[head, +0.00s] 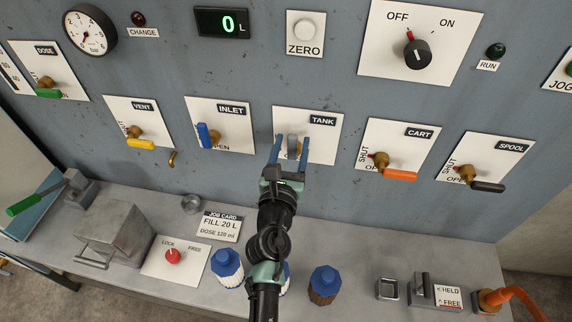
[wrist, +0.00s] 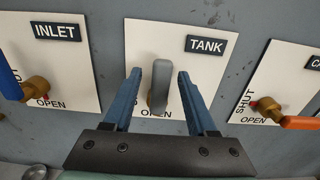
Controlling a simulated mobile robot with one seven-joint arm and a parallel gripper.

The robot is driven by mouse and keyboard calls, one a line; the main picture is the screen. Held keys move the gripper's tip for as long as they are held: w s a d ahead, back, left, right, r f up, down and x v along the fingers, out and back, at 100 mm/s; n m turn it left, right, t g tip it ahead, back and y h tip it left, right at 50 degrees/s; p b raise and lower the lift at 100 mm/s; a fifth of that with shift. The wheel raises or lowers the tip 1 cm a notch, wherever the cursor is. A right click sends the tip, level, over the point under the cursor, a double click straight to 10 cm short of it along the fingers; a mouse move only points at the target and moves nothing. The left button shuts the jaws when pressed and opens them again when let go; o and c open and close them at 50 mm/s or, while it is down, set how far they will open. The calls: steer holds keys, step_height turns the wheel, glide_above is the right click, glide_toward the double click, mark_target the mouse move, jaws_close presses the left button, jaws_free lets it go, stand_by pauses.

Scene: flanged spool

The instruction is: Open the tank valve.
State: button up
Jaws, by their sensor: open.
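The tank valve's grey lever (head: 292,143) stands upright on the white plate labelled TANK (head: 326,124), in the middle of the panel. In the wrist view the lever (wrist: 161,82) also points up, and its brass body is mostly hidden behind the lever and fingers. My gripper (head: 292,139) is open in front of the plate, with one blue finger on each side of the lever. The wrist view shows my gripper (wrist: 160,75) with a gap between the lever and each finger. The plate's SHUT and OPEN words are largely covered.
The INLET valve's blue lever (head: 205,135) stands upright at left, close to my gripper. The CART valve's orange lever (head: 398,175) lies sideways at right. Blue-capped bottles (head: 324,284) stand on the bench below. The display (head: 222,22) reads 0 L.

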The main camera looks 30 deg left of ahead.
steer(key=p+v, duration=0.1)
steer(key=v, duration=1.1)
steer(key=shift+s+r, duration=0.1)
steer(key=shift+s, duration=0.05)
